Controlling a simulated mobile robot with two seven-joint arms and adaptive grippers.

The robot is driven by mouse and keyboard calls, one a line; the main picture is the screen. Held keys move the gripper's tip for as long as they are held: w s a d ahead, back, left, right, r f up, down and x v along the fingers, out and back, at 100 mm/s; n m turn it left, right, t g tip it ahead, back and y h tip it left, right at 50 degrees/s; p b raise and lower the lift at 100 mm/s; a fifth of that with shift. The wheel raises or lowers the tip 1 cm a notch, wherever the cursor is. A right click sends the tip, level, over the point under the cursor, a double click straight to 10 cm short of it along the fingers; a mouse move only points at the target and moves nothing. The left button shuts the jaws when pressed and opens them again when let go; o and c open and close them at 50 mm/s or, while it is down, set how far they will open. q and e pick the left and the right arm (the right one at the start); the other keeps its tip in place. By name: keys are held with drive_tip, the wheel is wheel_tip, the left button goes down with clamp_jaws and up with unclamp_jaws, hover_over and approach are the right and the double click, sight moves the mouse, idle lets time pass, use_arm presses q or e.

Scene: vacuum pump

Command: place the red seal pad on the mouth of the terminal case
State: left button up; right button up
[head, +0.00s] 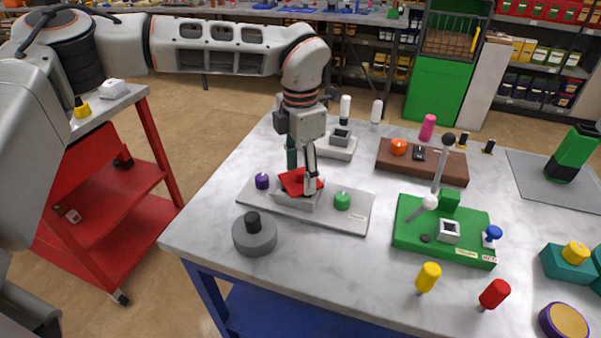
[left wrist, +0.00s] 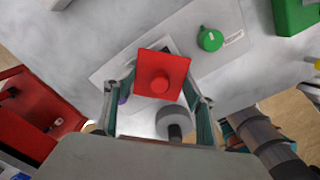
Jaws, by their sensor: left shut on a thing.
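The red seal pad (head: 296,181) is a square red plate; in the left wrist view it shows a round red knob on its top (left wrist: 161,78). My left gripper (head: 301,176) points down and is shut on the seal pad. The pad is at the top of the pale terminal case (head: 297,201), and looks somewhat tilted in the head view. It hides the case's mouth, so I cannot tell whether it rests flat on it. The case stands on a grey base plate (head: 346,217) between a purple knob (head: 262,181) and a green knob (head: 342,201). My right gripper is not in view.
A grey round weight (head: 254,235) stands in front of the plate. A green fixture (head: 443,235) with a lever is to the right, and a brown block (head: 421,160) is behind. Yellow (head: 428,277) and red (head: 494,293) handles stand near the front edge. Bare tabletop lies between.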

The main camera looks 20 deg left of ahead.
sight(300, 171)
use_arm(q)
drive_tip(key=shift+f, duration=0.3)
drive_tip(key=shift+f, duration=0.15)
drive_tip(key=o, duration=0.9)
wheel_tip(300, 171, up, 12)
drive_tip(key=shift+r, duration=0.15)
